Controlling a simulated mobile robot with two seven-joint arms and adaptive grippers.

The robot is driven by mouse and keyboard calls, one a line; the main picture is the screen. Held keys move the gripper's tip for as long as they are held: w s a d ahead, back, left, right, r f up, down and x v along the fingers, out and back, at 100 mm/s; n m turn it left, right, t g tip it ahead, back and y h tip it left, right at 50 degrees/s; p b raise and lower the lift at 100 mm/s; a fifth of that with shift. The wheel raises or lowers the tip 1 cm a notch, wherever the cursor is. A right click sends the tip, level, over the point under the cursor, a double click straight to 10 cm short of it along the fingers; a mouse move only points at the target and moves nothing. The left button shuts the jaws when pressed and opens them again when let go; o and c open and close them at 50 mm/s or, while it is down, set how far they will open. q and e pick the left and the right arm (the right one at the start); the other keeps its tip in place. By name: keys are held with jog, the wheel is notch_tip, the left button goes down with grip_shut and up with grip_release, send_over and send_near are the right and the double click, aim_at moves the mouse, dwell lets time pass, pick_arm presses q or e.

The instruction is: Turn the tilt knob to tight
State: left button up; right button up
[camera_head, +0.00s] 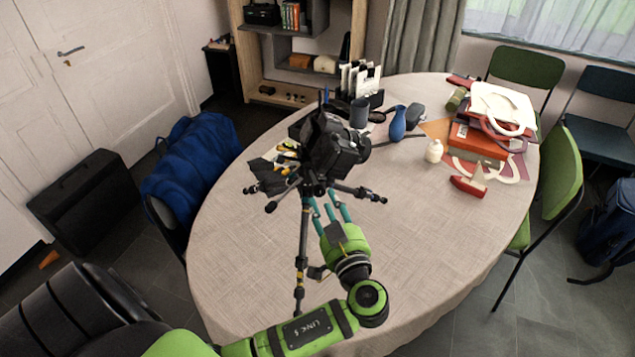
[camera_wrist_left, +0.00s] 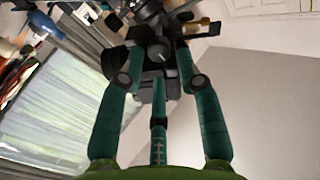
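A black camera (camera_head: 335,147) sits on a tripod (camera_head: 302,245) that rises at the middle of the table. Dark handles stick out from the tripod head on both sides. My left gripper (camera_head: 320,196) reaches up from the front to just under the tripod head, with its teal fingers spread. In the left wrist view my left gripper (camera_wrist_left: 157,60) has its fingers apart on either side of a dark round knob (camera_wrist_left: 158,53) on the tripod head. I cannot tell whether the fingertips touch it, or which way it is turned. My right gripper is in neither view.
The round table (camera_head: 430,230) has bare cloth at front and right. Behind the tripod stand a blue vase (camera_head: 398,123) and a small white bottle (camera_head: 434,151). A red box (camera_head: 478,141) and a red-handled tool (camera_head: 468,186) lie at the right. Chairs surround the table.

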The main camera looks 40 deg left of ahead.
aim_at(320, 195)
pick_arm(q)
jog(key=shift+w+a+r+p, duration=0.3)
jog(key=shift+w+a, duration=0.15)
jog(key=shift+a, duration=0.15)
jog(key=x, duration=0.2)
jog(key=shift+w+a+f+p, duration=0.2)
jog(key=shift+a+f+p, duration=0.05)
jog(key=shift+f+p, duration=0.1)
jog(key=shift+w+a, duration=0.25)
jog(key=shift+a, duration=0.05)
jog(key=shift+f, duration=0.1)
grip_shut()
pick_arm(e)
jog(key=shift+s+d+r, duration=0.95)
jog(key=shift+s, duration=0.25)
